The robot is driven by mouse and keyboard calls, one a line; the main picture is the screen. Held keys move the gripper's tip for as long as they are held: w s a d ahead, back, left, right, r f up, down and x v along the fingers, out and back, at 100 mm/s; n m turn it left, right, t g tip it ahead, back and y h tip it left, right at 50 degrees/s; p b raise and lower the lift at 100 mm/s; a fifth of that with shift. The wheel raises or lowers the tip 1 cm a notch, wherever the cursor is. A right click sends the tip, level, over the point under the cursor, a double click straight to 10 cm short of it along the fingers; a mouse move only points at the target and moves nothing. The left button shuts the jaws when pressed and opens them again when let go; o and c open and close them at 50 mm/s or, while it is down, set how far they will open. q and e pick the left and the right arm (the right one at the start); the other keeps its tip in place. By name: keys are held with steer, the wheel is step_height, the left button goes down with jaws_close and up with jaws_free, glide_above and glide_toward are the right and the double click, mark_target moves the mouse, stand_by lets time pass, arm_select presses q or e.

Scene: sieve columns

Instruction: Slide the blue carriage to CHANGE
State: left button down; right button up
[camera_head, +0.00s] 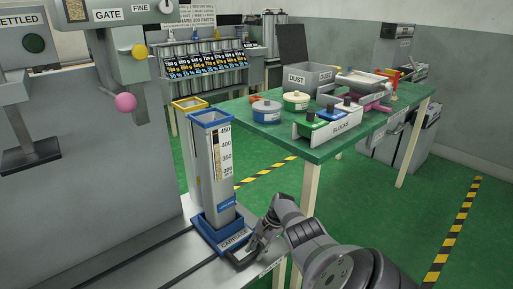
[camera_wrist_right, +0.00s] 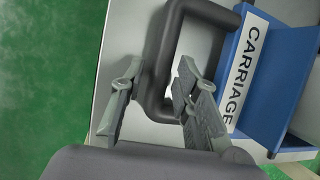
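The blue carriage (camera_head: 224,235) sits low on the rail at the machine's front and holds a tall grey column with a blue rim (camera_head: 210,118) and a scale. Its CARRIAGE label and dark loop handle (camera_wrist_right: 152,75) show in the right wrist view, beside the blue carriage wall (camera_wrist_right: 280,80). My right gripper (camera_head: 262,238) is at the handle; in the wrist view its fingers (camera_wrist_right: 160,85) are apart, one on each side of the handle bar. Contact with the bar is unclear. My left gripper is not in view. No CHANGE mark is readable.
The grey rail bench (camera_head: 150,262) runs along the machine. A pink knob (camera_head: 125,103) and yellow knob (camera_head: 139,51) stick out above. A yellow-rimmed column (camera_head: 190,104) stands behind. A green table (camera_head: 350,140) with bins and blocks is right. Green floor lies between.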

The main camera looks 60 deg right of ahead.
steer(key=shift+o, duration=0.6)
steer(key=v, duration=1.2)
